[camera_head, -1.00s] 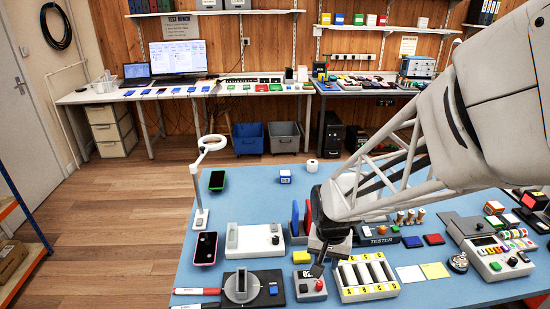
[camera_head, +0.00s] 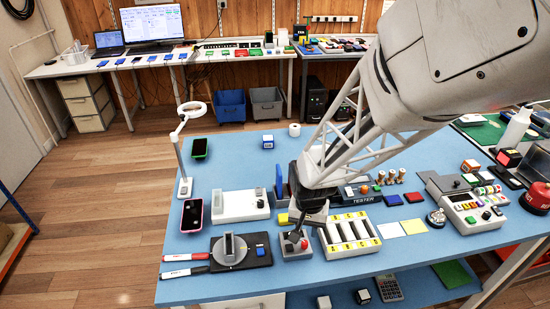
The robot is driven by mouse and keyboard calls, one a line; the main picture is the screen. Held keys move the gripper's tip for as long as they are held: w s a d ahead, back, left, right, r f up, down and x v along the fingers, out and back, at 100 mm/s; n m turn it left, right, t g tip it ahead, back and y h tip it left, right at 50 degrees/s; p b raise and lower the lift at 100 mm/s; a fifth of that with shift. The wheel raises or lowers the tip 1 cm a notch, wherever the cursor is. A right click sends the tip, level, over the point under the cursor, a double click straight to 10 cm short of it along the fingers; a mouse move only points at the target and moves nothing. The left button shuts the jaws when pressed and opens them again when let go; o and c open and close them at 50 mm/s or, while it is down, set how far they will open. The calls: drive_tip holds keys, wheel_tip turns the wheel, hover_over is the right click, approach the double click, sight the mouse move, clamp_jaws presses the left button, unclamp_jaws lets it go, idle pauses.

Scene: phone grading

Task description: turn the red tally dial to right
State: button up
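A white tray with yellow-labelled slots (camera_head: 348,233) stands close to the right of my gripper. Two markers (camera_head: 188,257) lie at the front left.

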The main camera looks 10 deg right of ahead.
sight(305, 243)
drive_tip(key=shift+f, duration=3.05)
clamp_jaws()
